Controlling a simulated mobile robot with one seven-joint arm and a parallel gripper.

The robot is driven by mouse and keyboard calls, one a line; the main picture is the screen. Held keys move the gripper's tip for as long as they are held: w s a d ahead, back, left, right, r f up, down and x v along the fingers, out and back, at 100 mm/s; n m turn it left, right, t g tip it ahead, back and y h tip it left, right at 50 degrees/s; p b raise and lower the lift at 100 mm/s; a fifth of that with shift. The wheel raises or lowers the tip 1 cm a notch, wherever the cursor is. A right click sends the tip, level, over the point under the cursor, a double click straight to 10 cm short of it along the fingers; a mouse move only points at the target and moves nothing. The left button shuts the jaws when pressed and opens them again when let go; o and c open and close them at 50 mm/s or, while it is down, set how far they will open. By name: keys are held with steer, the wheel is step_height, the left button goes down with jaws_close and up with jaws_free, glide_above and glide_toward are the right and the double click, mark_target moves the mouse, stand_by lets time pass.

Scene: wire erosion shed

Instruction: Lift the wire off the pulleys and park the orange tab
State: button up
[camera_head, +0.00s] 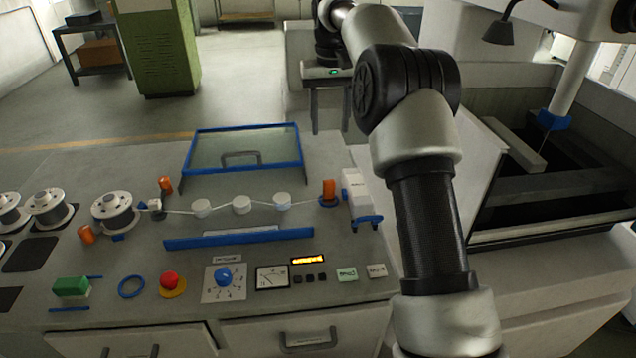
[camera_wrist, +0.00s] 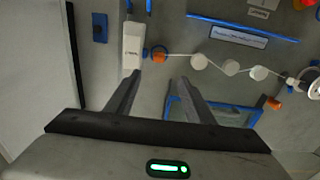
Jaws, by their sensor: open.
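In the wrist view, the wire crosses the pulleys (camera_wrist: 231,68) and meets this orange tab (camera_wrist: 159,54). Another orange piece (camera_head: 166,184) stands near the spool, and one more (camera_head: 86,234) lies front left. My gripper (camera_wrist: 158,79) is open and empty, its fingertips appearing just below the right-hand tab in the wrist view. The head view does not show the fingers.
A blue-framed clear lid (camera_head: 243,149) stands behind the pulleys. A blue rail (camera_head: 238,239) lies in front. A white block (camera_head: 360,196) stands beside the right-hand tab. A red button (camera_head: 169,279), dial (camera_head: 222,276) and meter (camera_head: 272,276) occupy the panel front. Spools (camera_head: 115,211) stand at left.

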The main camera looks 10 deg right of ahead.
step_height(320, 180, down, 2)
steer(key=w+f, duration=0.1)
steer(key=w, duration=0.1)
steer(key=b, duration=0.2)
glide_above(329, 181)
steer(key=f, duration=1.1)
steer(key=shift+w+a, duration=0.15)
steer(key=shift+w, duration=0.1)
steer(key=shift+s+f, duration=0.2)
steer(key=shift+f, duration=2.7)
steer(key=c, duration=1.1)
step_height(329, 181, up, 16)
steer(key=p, duration=0.6)
steer(key=shift+f, duration=0.25)
steer(key=shift+c, duration=0.2)
steer(key=shift+f, duration=0.2)
steer(key=shift+f+b, duration=0.55)
steer(key=shift+f, duration=0.5)
